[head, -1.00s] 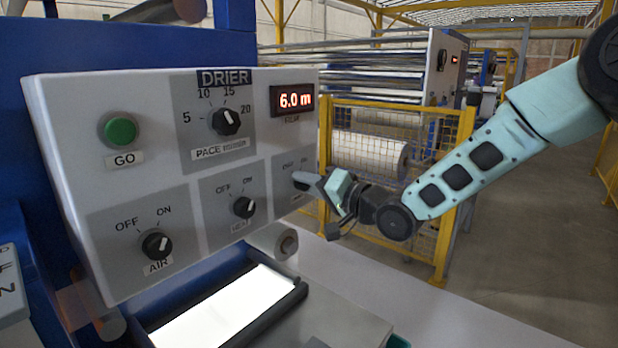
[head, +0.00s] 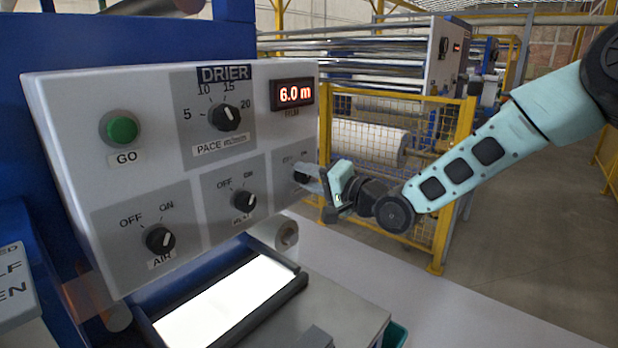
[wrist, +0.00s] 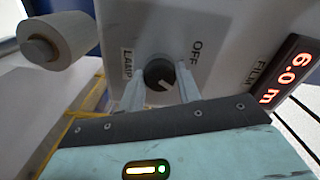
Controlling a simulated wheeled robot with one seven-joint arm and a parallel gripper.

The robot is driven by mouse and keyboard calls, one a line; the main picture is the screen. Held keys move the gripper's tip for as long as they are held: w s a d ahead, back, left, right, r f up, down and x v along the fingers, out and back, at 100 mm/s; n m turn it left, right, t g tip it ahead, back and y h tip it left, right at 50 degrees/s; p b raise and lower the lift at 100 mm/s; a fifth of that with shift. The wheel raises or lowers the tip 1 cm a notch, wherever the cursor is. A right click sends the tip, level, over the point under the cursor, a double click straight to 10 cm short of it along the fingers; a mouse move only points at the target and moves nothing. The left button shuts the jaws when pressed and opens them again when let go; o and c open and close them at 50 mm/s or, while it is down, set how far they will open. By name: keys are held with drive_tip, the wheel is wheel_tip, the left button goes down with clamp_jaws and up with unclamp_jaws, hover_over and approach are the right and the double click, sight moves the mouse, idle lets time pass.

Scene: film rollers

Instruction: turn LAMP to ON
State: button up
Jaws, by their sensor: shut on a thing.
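The LAMP knob (wrist: 157,70) is a small dark round knob with a pale pointer line, on a grey patch of the drier panel (head: 75,110). In the wrist view the LAMP label (wrist: 127,63) is left of it and OFF (wrist: 195,50) is at its upper right. ON is hidden there. The pointer line lies towards the lower right of that view. My gripper (wrist: 161,78) has a finger on each side of the knob and is shut on it. In the head view my gripper (head: 308,178) is at the panel's right end and mostly hides the knob.
The AIR knob (head: 160,239), HEAT knob (head: 245,201), PACE knob (head: 225,117) and green GO button (head: 122,130) share the panel. The display (head: 292,94) reads 6.0 m. A lit white plate (head: 225,300) lies below. A yellow fence (head: 440,262) stands behind my gripper.

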drive_tip(key=o, duration=1)
drive_tip(key=shift+c, duration=0.2)
drive_tip(key=b+v, duration=0.2)
drive_tip(key=v, duration=1.5)
drive_tip(key=shift+d+b, duration=0.2)
drive_tip(key=shift+b, duration=0.2)
drive_tip(key=shift+s, duration=0.15)
drive_tip(key=s+a+f+n+g+h, duration=0.2)
drive_tip(key=s+f+n+g+h, duration=0.25)
drive_tip(key=s+f+h, duration=0.45)
drive_tip(key=s+d+n+g+h, duration=0.2)
drive_tip(key=s+n+g, duration=0.1)
drive_tip(key=s, duration=0.7)
drive_tip(key=s+d+f+n+g+h, duration=0.1)
drive_tip(key=s+d+n+g+h, duration=0.1)
drive_tip(key=s, duration=0.7)
drive_tip(key=shift+s+d+f+n+g+h, duration=0.2)
drive_tip(key=shift+s+d+n+g+h, duration=0.15)
drive_tip(key=shift+n+g, duration=0.45)
